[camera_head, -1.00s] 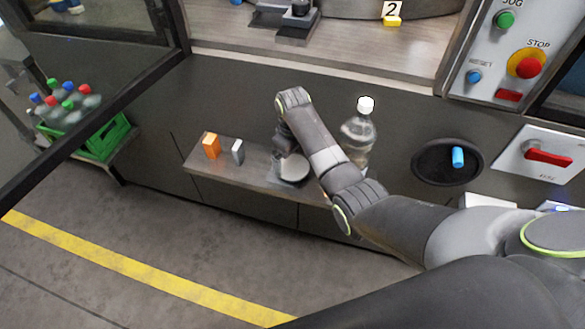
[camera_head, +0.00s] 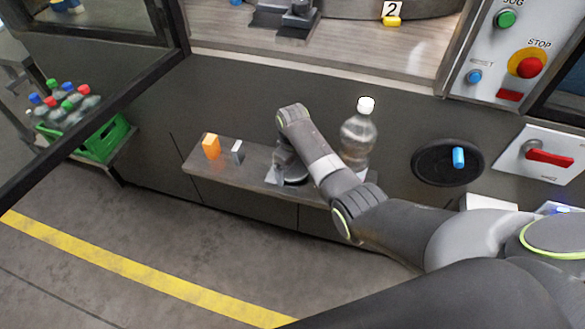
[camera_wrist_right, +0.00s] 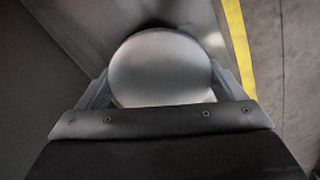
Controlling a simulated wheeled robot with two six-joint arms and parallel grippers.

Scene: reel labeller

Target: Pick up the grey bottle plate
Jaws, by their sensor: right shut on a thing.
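The grey bottle plate (camera_wrist_right: 160,68) is a round, smooth grey disc in the right wrist view. It sits between the two fingers of my right gripper (camera_wrist_right: 162,84), which is shut on it. In the head view my right gripper (camera_head: 284,178) is low over the shelf, left of the clear bottle, and its wrist and arm hide most of the plate. I cannot tell whether the plate touches the shelf. My left gripper is not in view.
A clear bottle (camera_head: 358,135) with a white cap stands right of my wrist. A green crate (camera_head: 104,140) with several bottles is at far left.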

